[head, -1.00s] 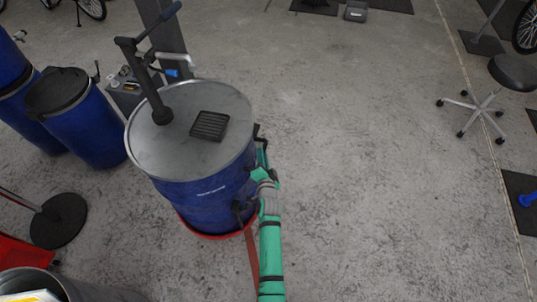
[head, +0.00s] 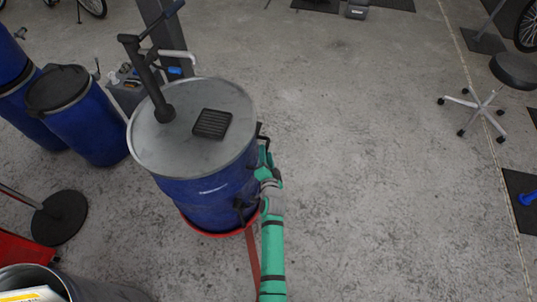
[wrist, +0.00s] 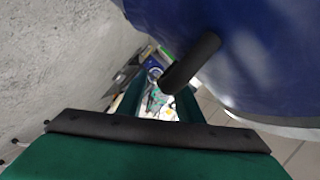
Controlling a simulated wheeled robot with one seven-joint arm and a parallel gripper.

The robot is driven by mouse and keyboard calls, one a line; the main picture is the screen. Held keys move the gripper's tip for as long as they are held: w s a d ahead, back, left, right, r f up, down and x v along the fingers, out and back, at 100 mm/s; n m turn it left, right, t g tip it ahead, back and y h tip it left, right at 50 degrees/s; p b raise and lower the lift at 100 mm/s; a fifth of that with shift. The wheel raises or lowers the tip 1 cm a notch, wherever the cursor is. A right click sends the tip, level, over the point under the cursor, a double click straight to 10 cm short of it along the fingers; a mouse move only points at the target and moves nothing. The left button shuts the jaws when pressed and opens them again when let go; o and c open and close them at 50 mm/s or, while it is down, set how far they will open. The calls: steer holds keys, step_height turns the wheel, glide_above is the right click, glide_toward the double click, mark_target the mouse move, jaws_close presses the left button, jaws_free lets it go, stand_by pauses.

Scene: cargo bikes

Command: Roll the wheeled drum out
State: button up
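The wheeled drum (head: 205,203) is a blue barrel with a grey metal lid (head: 175,145), standing upright on a red base (head: 217,234). A black hand pump (head: 152,78) and a black grate (head: 212,123) are on the lid. My gripper (head: 264,160) is at the drum's right side, close to a black bent handle (head: 263,137). In the wrist view, my green fingers (wrist: 158,106) stand apart with background showing between them. A black bar (wrist: 192,64) ends in front of the gap, nearer the right finger. The blue drum wall (wrist: 245,45) fills the upper right. The drum's wheels are hidden.
Blue barrels (head: 95,130) stand left of the drum. A dark column (head: 165,40) rises just behind it. A round black stand base (head: 60,218) and a metal bin (head: 30,280) are at lower left. Open concrete floor lies to the right, up to a wheeled stool (head: 487,100).

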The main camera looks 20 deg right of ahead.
steer(key=v, duration=1)
steer(key=shift+s, duration=0.35)
steer(key=shift+d, duration=0.1)
steer(key=s+a+r+n, duration=0.1)
steer(key=s+a+n, duration=0.25)
steer(key=s, duration=0.65)
steer(key=s+a+r+n, duration=0.1)
steer(key=s+a+n, duration=0.3)
steer(key=s, duration=0.6)
steer(key=s+a+r+n+y, duration=0.1)
steer(key=s+a+r+n, duration=0.2)
steer(key=s+r, duration=0.3)
steer(key=s+a+r+n+y, duration=0.2)
steer(key=s+a+r+n, duration=0.1)
steer(key=s+r, duration=0.4)
steer(key=shift+v, duration=0.8)
